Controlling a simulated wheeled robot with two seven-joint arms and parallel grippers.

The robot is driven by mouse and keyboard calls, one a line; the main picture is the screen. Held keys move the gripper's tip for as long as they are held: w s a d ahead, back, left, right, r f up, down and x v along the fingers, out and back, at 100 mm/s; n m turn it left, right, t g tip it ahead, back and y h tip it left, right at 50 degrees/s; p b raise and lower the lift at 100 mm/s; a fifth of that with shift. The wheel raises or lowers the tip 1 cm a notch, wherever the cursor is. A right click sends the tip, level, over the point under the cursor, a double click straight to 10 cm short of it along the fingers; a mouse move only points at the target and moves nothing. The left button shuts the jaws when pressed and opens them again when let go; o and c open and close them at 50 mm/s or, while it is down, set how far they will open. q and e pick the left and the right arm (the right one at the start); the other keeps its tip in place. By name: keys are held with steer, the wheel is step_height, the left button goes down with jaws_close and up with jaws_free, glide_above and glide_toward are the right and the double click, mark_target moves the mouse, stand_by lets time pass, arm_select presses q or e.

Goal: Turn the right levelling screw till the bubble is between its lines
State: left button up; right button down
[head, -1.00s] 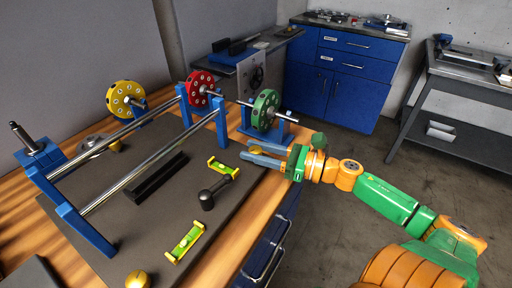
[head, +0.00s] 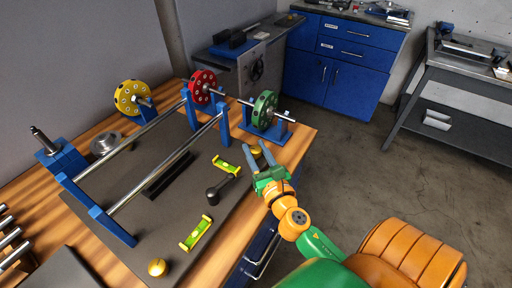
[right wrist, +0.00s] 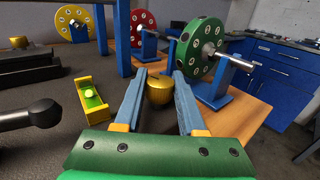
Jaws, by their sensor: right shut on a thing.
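The right levelling screw has a round brass knob, seen in the right wrist view (right wrist: 159,90) at the mat's right edge. My right gripper (head: 259,152) has its blue fingers on either side of this knob and is shut on it. A yellow-green spirit level (head: 227,165) lies just left of the gripper; it also shows in the right wrist view (right wrist: 91,95), with a pale bubble in its vial. A second level (head: 196,233) lies nearer the front. I cannot tell exactly where either bubble sits against its lines. My left gripper is out of view.
A black-knobbed handle (head: 213,194) lies between the levels. The green rotor disc (head: 264,109) on its blue stand is close beyond the gripper. Another brass knob (head: 157,267) is at the front. Blue stands carry two steel rails (head: 151,181).

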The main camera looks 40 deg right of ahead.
mark_target(256, 156)
steer(key=shift+m+g+h, duration=0.4)
steer(key=shift+m+h, duration=0.4)
steer(key=shift+h, duration=0.8)
steer(key=shift+f, duration=0.1)
steer(key=c, duration=0.5)
jaws_free()
steer(key=b+v, duration=0.2)
steer(key=v, duration=0.4)
steer(key=shift+s+a, duration=0.2)
steer(key=shift+s, duration=0.15)
steer(key=shift+s+a, duration=0.1)
steer(key=shift+s, duration=0.05)
